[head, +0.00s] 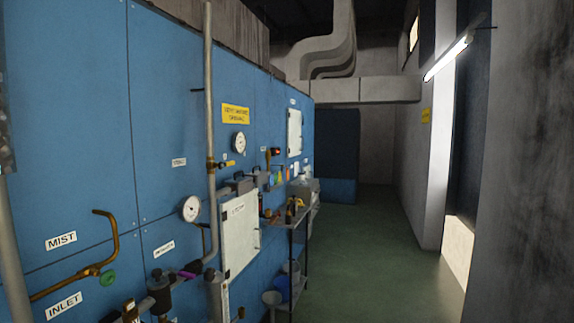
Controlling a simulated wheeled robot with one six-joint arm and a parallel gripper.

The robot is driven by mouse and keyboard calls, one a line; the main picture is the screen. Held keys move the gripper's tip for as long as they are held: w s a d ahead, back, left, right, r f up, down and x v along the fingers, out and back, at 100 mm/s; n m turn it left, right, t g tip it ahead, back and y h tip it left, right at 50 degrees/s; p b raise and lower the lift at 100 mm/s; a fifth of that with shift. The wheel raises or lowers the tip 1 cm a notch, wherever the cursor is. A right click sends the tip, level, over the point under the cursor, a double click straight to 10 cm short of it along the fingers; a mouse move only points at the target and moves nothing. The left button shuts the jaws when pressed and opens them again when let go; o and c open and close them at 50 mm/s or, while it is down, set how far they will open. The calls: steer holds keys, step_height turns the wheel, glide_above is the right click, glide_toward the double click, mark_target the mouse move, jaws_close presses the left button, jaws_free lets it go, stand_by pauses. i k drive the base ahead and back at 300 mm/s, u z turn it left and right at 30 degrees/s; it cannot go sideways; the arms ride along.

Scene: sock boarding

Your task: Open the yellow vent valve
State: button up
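A small yellow lever handle (227,163) sticks out to the right of the tall grey vertical pipe (209,105) on the blue panel wall. It looks like the yellow vent valve, though it is small and its label cannot be read. The handle appears roughly level, tilted slightly; whether the valve is open or shut cannot be told. A yellow warning sign (235,114) and a round gauge (239,142) are above it. My gripper is not in view.
A green handwheel (107,278) and a purple handle (189,275) are on piping at lower left. A white door (240,232) is on the panel. A shelf rack (298,250) with buckets stands by the wall. The green floor (370,255) to its right is clear.

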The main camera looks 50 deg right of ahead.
mark_target(227, 164)
steer(key=z, duration=1.5)
steer(key=k, duration=0.65)
steer(key=z, duration=0.5)
steer(key=i, duration=1.9)
steer(key=u, duration=1.6)
steer(key=i, duration=0.7)
steer(key=u, duration=0.85)
